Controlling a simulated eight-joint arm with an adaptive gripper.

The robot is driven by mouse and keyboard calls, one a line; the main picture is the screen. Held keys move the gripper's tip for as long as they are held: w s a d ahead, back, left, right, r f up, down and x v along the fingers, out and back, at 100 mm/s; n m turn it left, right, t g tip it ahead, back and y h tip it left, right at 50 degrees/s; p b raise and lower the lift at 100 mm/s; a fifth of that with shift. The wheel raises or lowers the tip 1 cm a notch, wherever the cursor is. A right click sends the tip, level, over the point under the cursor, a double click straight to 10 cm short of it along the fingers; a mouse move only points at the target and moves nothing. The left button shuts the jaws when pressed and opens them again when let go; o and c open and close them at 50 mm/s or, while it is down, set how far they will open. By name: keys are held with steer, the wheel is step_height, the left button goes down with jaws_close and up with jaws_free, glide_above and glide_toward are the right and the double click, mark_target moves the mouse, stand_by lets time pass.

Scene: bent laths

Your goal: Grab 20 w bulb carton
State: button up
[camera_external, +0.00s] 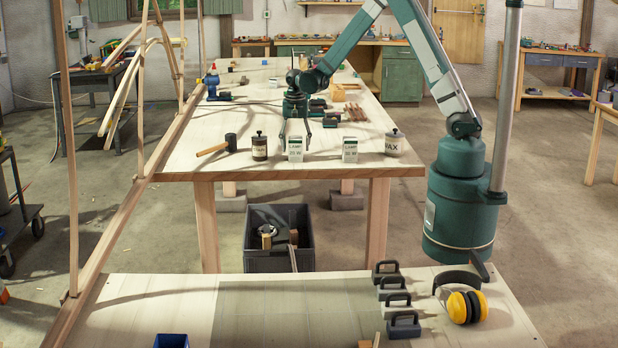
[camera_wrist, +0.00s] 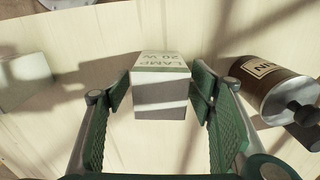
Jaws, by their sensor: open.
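The 20 W bulb carton (camera_external: 295,149) is a small white box with a dark lower band, standing upright near the front edge of the long workbench. In the wrist view the carton (camera_wrist: 161,92) reads "LAMP 20 W" and sits between the green finger pads. My gripper (camera_external: 295,138) is open above and around the carton, one finger on each side. In the wrist view gaps show between the carton and both fingers of my gripper (camera_wrist: 160,88). A similar lamp carton (camera_external: 350,150) stands to the right; its wattage is too small to read.
A dark labelled jar (camera_external: 259,147) stands close left of the carton and also shows in the wrist view (camera_wrist: 275,88). A mallet (camera_external: 217,146) lies farther left. A pale WAX tin (camera_external: 393,144) stands at the right. Blocks and tools lie behind.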

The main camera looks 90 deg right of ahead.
mark_target(296, 151)
steer(key=shift+f, duration=1.75)
steer(key=c, duration=1)
